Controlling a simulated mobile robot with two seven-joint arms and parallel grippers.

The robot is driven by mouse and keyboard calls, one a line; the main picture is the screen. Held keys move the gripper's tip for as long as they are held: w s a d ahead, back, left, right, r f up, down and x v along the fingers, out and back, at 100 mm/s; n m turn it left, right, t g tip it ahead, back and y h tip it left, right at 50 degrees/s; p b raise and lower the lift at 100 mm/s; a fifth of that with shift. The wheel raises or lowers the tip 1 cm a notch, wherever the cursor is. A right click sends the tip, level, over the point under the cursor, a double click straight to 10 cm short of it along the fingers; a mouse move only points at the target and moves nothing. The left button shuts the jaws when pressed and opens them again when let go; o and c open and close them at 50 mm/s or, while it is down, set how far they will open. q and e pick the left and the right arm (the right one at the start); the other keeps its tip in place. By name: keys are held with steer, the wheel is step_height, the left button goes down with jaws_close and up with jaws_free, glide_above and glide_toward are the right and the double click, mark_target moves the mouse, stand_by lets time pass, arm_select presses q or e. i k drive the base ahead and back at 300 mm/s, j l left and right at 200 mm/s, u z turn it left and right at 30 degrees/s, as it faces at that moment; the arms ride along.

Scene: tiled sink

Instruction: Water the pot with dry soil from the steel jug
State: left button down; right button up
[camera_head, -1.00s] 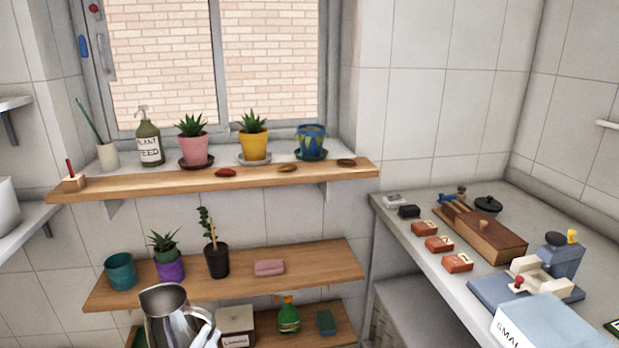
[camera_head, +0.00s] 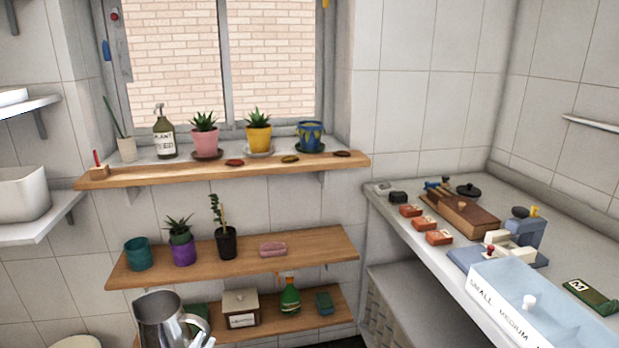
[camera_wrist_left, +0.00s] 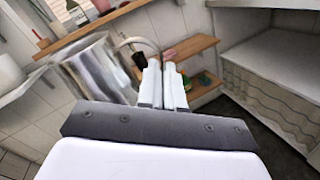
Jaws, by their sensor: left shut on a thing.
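The steel jug (camera_head: 160,318) is upright at the bottom of the head view, in front of the shelves. My left gripper (camera_head: 205,335) is shut on its handle, on the jug's right side; the left wrist view also shows the jug (camera_wrist_left: 98,68) and the closed fingers (camera_wrist_left: 162,85). On the upper shelf stand a pink pot (camera_head: 205,143), a yellow pot (camera_head: 258,140) and a blue patterned pot (camera_head: 310,137), each on a saucer. The middle shelf holds a teal pot (camera_head: 138,254), a purple pot (camera_head: 182,250) and a black pot (camera_head: 226,244). Which soil is dry cannot be told. My right gripper is not visible.
A pink block (camera_head: 272,249) lies right of the black pot. The lower shelf holds a labelled box (camera_head: 241,308) and a green spray bottle (camera_head: 290,296). A cluttered counter (camera_head: 390,214) runs along the right.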

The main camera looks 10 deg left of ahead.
mark_target(310, 132)
steer(key=k+z, duration=0.15)
steer(key=z, duration=1.75)
steer(key=k+j+z, duration=0.1)
steer(key=j+z, duration=0.15)
steer(key=k+j, duration=0.15)
steer(key=j, duration=0.25)
steer(key=k+j, duration=0.2)
steer(key=j, duration=0.2)
steer(key=k+j, duration=0.15)
steer(key=j, duration=0.25)
steer(key=k+j, duration=0.2)
steer(key=j, duration=0.15)
